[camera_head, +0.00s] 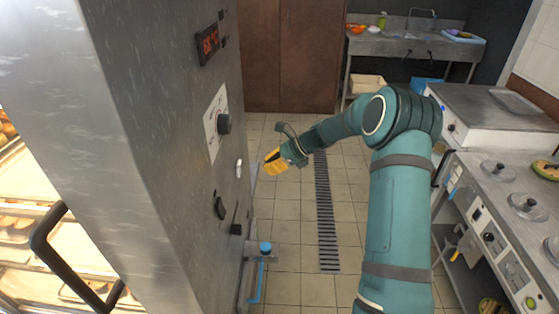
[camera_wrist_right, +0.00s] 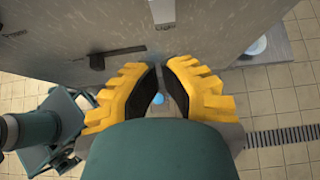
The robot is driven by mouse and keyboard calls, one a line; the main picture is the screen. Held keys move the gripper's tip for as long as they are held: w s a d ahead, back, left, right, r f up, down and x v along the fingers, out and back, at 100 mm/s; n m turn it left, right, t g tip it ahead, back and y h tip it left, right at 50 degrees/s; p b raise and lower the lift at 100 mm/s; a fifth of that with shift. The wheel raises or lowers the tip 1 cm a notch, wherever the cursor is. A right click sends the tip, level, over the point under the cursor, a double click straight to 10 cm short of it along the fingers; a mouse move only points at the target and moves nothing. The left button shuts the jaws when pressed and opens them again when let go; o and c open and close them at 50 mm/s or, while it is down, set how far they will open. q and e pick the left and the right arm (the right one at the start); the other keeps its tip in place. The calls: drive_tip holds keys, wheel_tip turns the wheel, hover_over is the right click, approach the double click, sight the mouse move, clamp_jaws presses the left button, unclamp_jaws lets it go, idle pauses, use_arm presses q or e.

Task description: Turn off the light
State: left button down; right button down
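The lit oven interior (camera_head: 25,230) glows at the left, behind its glass door. The steel cabinet side (camera_head: 170,150) carries several controls: a round black knob (camera_head: 224,124) on a white plate, a small silver switch (camera_head: 239,168) and a black rocker switch (camera_head: 220,208). My right gripper (camera_head: 272,162) has yellow fingers and is in the air just right of the silver switch, apart from the panel. In the wrist view its fingertips (camera_wrist_right: 161,68) nearly meet, with nothing held. My left gripper is not in view.
A red digital display (camera_head: 208,43) sits high on the cabinet. A blue-capped pipe fitting (camera_head: 265,248) stands low beside it. The tiled floor (camera_head: 300,210) with a drain grate is clear. A stove counter (camera_head: 510,190) stands at right, a sink (camera_head: 410,40) at the back.

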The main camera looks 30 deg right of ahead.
sight(240, 167)
drive_tip(key=shift+w+a+f+b, duration=0.1)
drive_tip(key=shift+w+a+f, duration=0.2)
drive_tip(key=shift+w+a, duration=0.5)
drive_tip(key=shift+w+a+f+b, duration=0.1)
drive_tip(key=shift+w+a+f, duration=0.15)
drive_tip(key=shift+w+a, duration=0.5)
drive_tip(key=shift+w+a+f+b, duration=0.1)
drive_tip(key=shift+w+a+f, duration=0.3)
drive_tip(key=shift+a, duration=0.7)
drive_tip(key=shift+r, duration=0.15)
drive_tip(key=r+p, duration=0.1)
drive_tip(key=p, duration=0.3)
drive_tip(key=shift+w+a+g+h, duration=0.3)
drive_tip(key=shift+a+h, duration=0.1)
drive_tip(key=shift+d+f+b, duration=0.1)
drive_tip(key=shift+f+b, duration=0.3)
drive_tip(key=shift+b, duration=0.05)
drive_tip(key=shift+r+p, duration=0.8)
drive_tip(key=shift+r, duration=0.05)
